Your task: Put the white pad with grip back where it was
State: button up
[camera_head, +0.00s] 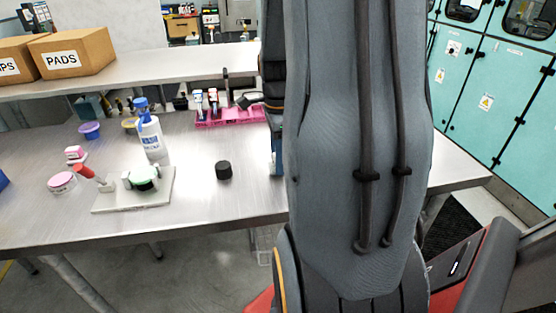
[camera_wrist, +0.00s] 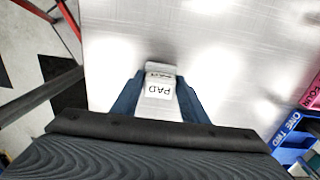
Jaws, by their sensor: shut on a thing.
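The white pad (camera_wrist: 158,90), with "PAD" printed on its grip, is between the blue fingers of my gripper (camera_wrist: 158,80) in the wrist view. My gripper is shut on it, over the bare metal table (camera_wrist: 225,50). I cannot tell whether the pad touches the table. In the head view my arm hides the pad and most of my gripper; only a bit of blue shows beside the arm. A cardboard box marked "PADS" (camera_head: 72,52) stands on the back shelf in the head view.
A pink rack (camera_head: 231,115) holds small items at the back of the table. A blue labelled holder (camera_wrist: 290,135) is at right in the wrist view. A black cylinder (camera_head: 223,170), white bottle (camera_head: 151,138) and white board (camera_head: 112,200) stand left of my arm.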

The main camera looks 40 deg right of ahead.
jog(key=shift+f, duration=0.6)
jog(key=shift+f, duration=0.15)
jog(key=o, duration=1.1)
notch_tip(320, 180, up, 12)
jog(key=shift+w+r+b, duration=0.1)
jog(key=shift+r+b, duration=0.1)
jog(key=shift+b, duration=0.75)
